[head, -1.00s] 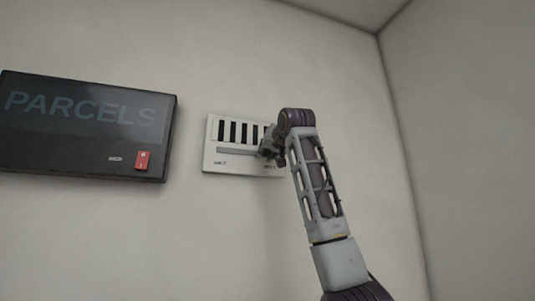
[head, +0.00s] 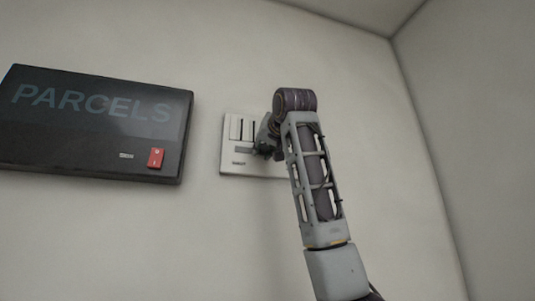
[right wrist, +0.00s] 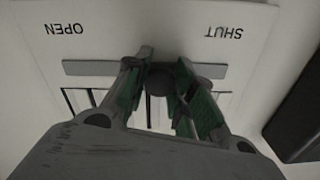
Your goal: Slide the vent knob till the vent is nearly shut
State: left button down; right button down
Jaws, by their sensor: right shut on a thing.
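The vent (head: 230,168) is a pale plate on the wall with upright slots, now showing only narrow dark gaps. In the right wrist view the vent plate (right wrist: 150,25) appears upside down, with OPEN at left and SHUT at right. Its dark round knob (right wrist: 157,80) sits on the grey slide track (right wrist: 90,67), somewhat past the middle toward SHUT. My right gripper (head: 266,147) is at the vent, its fingers (right wrist: 160,88) closed around the knob from both sides. In the head view the gripper and arm hide the knob and the plate's right part. My left gripper is out of view.
A dark PARCELS sign (head: 90,125) with a red switch (head: 155,158) hangs on the wall left of the vent. A room corner lies to the right. The wall below the vent is bare.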

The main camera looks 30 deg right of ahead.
aim_at(248, 150)
jog(key=shift+w+a+r, duration=0.1)
jog(key=shift+w+a, duration=0.1)
jog(key=shift+a, duration=0.85)
jog(key=shift+w+a+r, duration=0.1)
jog(key=shift+w+a, duration=0.1)
jog(key=shift+a, duration=0.85)
jog(key=c, duration=1.1)
grip_release()
jog(key=shift+f, duration=0.15)
jog(key=shift+c, duration=0.2)
jog(key=v, duration=1.2)
jog(key=shift+f, duration=0.1)
